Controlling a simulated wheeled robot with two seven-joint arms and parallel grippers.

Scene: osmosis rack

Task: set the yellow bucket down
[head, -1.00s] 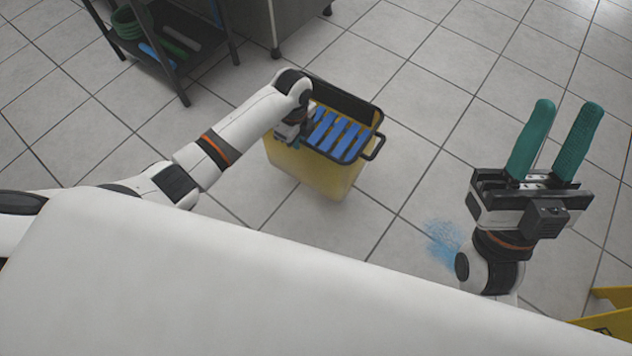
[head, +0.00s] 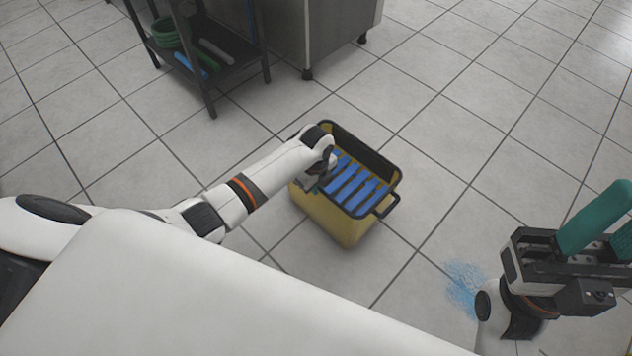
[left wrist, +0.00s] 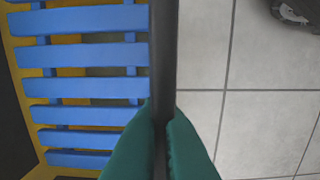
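The yellow bucket (head: 328,215) has a black rim and a blue slatted insert (head: 355,190). It looks upright in the middle of the head view. I cannot tell whether its base touches the floor. My left gripper (head: 320,182) is at the bucket's left side, largely hidden by its own wrist. In the left wrist view its teal fingers (left wrist: 164,115) are shut on a dark bar of the bucket (left wrist: 163,50), with the blue slats to the left. My right gripper (head: 606,222) is open and empty at the right edge, its fingers partly cut off.
A dark shelf cart (head: 220,75) with a green coil and several rods stands at upper left, beside a metal cabinet (head: 300,40) on feet. A blue stain (head: 464,287) marks the floor to the right. Tiled floor around the bucket is clear.

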